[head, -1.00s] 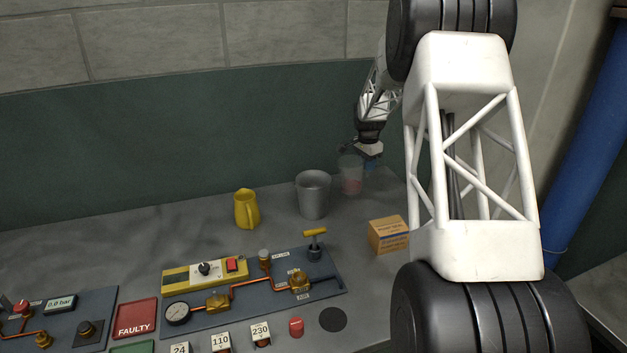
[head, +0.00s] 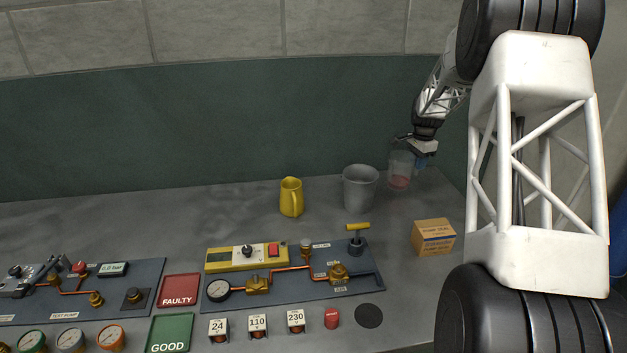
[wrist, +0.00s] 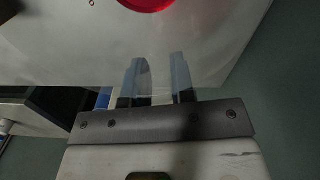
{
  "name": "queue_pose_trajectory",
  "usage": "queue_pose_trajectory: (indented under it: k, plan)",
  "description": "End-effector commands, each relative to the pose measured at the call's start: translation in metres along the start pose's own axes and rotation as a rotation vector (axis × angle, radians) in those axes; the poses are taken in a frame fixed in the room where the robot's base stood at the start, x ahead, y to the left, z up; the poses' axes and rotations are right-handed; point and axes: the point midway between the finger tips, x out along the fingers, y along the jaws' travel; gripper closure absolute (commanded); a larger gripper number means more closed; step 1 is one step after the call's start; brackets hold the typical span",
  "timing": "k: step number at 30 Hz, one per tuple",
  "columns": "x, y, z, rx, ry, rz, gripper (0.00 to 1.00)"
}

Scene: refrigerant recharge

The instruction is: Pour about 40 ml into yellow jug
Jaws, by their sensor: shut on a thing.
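The yellow jug (head: 291,197) stands upright on the grey bench, left of a grey metal bucket. My gripper (head: 423,158) is at the back right, beyond the bucket and well right of the jug. It is shut on a clear beaker (head: 401,163) with red liquid (head: 398,181) in its lower part. The beaker looks about upright; whether its base touches the bench I cannot tell. In the wrist view my gripper's two fingers (wrist: 156,82) show against the clear wall, with the red liquid (wrist: 147,3) at the top edge.
The grey bucket (head: 360,188) stands between jug and beaker. A cardboard box (head: 433,237) sits at the right. In front are a pipe panel with a gauge (head: 219,291), a red FAULTY tray (head: 180,290) and a green GOOD tray (head: 170,333). The bench left of the jug is clear.

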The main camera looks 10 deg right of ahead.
Motion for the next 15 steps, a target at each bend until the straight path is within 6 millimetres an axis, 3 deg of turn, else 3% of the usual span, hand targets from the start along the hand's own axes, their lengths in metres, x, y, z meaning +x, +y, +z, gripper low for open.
queue_pose_trajectory:
  k: [15]
  plan:
    - [-0.082, 0.000, 0.000, 0.000, 0.001, -0.001, 1.00]
